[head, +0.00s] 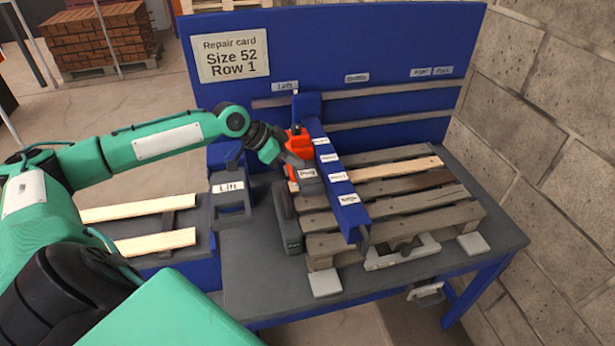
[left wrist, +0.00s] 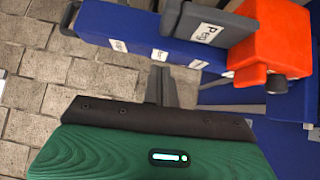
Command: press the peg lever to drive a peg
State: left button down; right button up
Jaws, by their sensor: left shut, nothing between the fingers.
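The peg lever (head: 307,174) is a dark grey block with a white "Peg" label, beside the orange peg unit (head: 297,143) on the blue gantry beam (head: 335,165). In the left wrist view the lever (left wrist: 215,27) and the orange unit (left wrist: 277,42) are at the top right. My left gripper (head: 291,161) is by the orange unit, close to the lever. In the left wrist view its fingers (left wrist: 161,86) are shut and empty, below the lever in the picture. I cannot tell whether they touch it. My right gripper is not in view.
A wooden pallet (head: 400,195) lies under the beam on the grey table. A "Lift" labelled grey part (head: 230,200) stands left of it, near pale boards (head: 150,242). A blue back panel (head: 320,50) carries a card (head: 230,55) reading "Size 52 Row 1". A block wall (head: 560,130) is at right.

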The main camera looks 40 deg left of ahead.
aim_at(318, 187)
pick_arm(q)
jog(key=p+x, duration=0.1)
jog(key=x, duration=0.3)
jog(key=shift+d+r+p, duration=0.1)
jog(key=shift+r+p, duration=0.1)
jog(key=shift+p, duration=0.15)
notch_tip(318, 187, down, 3)
jog(key=shift+w+d+f+p, duration=0.15)
jog(key=shift+f+p, duration=0.05)
jog(key=shift+p, duration=0.65)
jog(key=shift+f, duration=0.65)
